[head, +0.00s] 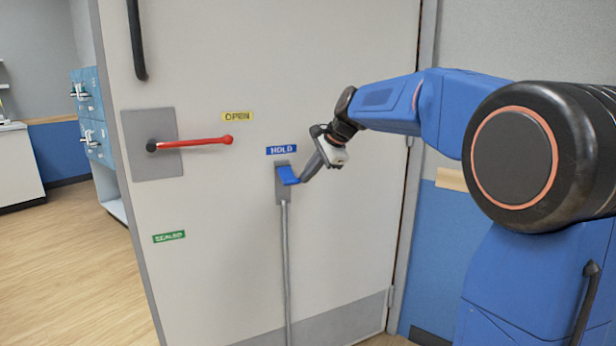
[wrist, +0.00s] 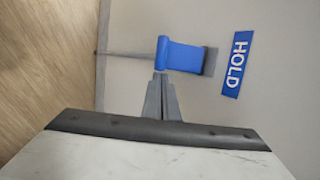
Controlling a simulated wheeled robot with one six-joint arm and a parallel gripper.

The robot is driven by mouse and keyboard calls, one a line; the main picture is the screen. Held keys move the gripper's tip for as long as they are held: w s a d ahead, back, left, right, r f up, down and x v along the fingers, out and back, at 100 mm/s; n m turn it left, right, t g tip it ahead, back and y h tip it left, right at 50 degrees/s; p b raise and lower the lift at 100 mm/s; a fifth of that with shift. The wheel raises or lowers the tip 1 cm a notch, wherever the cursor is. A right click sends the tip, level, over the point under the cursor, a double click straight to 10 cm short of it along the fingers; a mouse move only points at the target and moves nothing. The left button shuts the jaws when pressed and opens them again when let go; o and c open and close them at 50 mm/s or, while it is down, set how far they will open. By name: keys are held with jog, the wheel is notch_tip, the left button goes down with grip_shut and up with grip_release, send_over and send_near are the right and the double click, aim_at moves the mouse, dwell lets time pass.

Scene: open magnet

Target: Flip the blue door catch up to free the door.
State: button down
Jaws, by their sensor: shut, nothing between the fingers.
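The blue door catch (head: 288,175) sits on a grey plate (head: 282,194) on the pale door, below the blue HOLD label (head: 282,150). In the head view its flap slants down toward the right. In the wrist view the catch (wrist: 180,56) lies just beyond my fingertips. My gripper (head: 303,179) is shut with nothing between its fingers. Its tips (wrist: 160,76) are at the catch's edge; I cannot tell whether they touch it. The door (head: 230,270) stands at an angle to the room behind it.
A red lever (head: 195,142) on a grey plate points right, by the yellow OPEN label (head: 237,116). A green SEALED label (head: 168,237) is lower left. A grey rod (head: 287,270) runs down from the catch. A black handle (head: 137,40) is at the top. Open floor (head: 60,260) lies left.

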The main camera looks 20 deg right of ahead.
jog(key=shift+r, duration=0.15)
jog(key=r+g, duration=0.2)
jog(key=shift+w+r+g, duration=0.2)
jog(key=shift+r+g, duration=0.05)
jog(key=shift+g, duration=0.05)
jog(key=shift+r, duration=0.2)
dwell(0.8)
